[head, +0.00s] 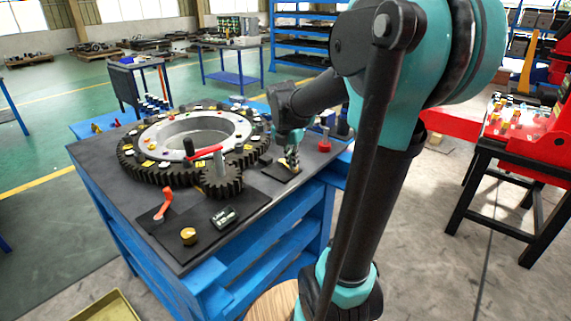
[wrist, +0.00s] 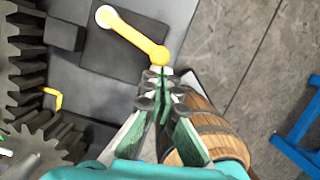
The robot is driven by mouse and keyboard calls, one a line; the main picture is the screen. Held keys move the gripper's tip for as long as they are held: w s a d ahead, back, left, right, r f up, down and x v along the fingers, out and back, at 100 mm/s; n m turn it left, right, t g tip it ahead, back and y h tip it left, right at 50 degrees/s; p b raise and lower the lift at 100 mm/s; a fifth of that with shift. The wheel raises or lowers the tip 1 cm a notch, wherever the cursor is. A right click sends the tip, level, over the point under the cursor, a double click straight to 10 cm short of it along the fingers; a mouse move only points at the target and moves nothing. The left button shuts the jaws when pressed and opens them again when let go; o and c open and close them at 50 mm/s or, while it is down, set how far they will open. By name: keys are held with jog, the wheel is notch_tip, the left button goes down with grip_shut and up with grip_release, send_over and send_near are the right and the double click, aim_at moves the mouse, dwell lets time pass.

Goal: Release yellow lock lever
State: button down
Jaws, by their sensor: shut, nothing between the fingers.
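The yellow lock lever (wrist: 135,36) lies on the dark bench top in the wrist view, with a white knob at its upper-left end and a round yellow pivot at its lower-right end. My gripper (wrist: 160,75) is shut and empty, its fingertips right beside the pivot end. I cannot tell whether they touch it. In the head view my gripper (head: 292,165) points down over the right side of the bench, by a small dark plate. The lever is mostly hidden there behind the gripper.
The blue bench (head: 215,280) carries a large black ring gear (head: 140,165), a pinion (head: 221,181), a red handle (head: 205,152), an orange-red lever (head: 163,204) and a brass knob (head: 189,236). A wooden barrel (wrist: 205,135) stands on the floor beside the bench.

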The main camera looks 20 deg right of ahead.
jog(key=shift+w+d, duration=0.2)
jog(key=shift+d, duration=0.65)
